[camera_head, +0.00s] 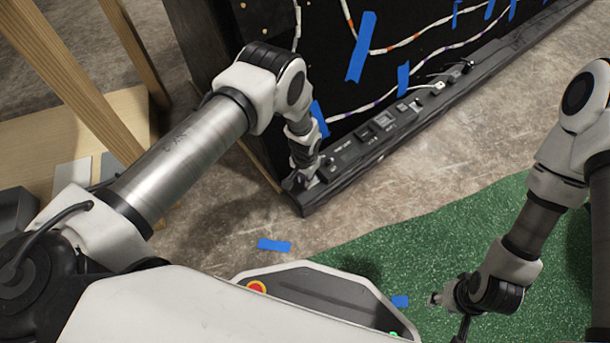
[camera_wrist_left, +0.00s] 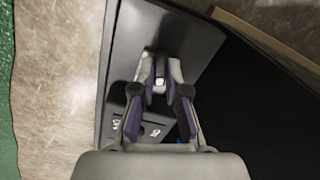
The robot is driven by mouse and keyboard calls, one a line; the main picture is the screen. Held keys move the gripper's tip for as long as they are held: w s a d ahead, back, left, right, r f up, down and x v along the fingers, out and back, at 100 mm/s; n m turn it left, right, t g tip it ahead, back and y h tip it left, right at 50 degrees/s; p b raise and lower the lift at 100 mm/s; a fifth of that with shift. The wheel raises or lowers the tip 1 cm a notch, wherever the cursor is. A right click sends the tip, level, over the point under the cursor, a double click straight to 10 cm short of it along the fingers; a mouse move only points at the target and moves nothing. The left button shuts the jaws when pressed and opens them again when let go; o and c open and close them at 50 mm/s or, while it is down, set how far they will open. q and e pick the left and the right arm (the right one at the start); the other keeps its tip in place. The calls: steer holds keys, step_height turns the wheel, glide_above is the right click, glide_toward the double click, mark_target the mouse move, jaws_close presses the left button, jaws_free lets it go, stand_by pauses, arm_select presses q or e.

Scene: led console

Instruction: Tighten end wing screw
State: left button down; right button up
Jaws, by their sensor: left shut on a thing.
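The console is a long dark strip (camera_head: 400,142) along the foot of a black panel, with switches and sockets on its top. My left gripper (camera_head: 304,178) reaches down onto the near end of this strip. In the left wrist view its fingers (camera_wrist_left: 160,84) are closed together over the strip's end plate (camera_wrist_left: 190,42), around a small light piece. This piece appears to be the end wing screw (camera_wrist_left: 159,82), mostly hidden by the fingertips. My right gripper (camera_head: 440,299) hangs low over the green mat, away from the console; its finger opening is too small to make out.
The black panel (camera_head: 330,70) carries cables and blue tape strips. A wooden frame (camera_head: 85,85) stands at the left. The green mat (camera_head: 470,222) lies at the lower right. Blue tape pieces (camera_head: 274,245) lie on the floor. Bare floor lies in front of the strip.

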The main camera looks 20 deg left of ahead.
arm_select(q)
steer(key=m+p, duration=0.1)
steer(key=m, duration=0.4)
steer(key=shift+r+m, duration=0.1)
steer(key=shift+m, duration=0.2)
steer(key=m+p, duration=0.1)
steer(key=m, duration=0.9)
steer(key=shift+m+p, duration=0.35)
steer(key=shift+m, duration=0.05)
steer(key=m, duration=0.5)
steer(key=c, duration=1.2)
jaws_free()
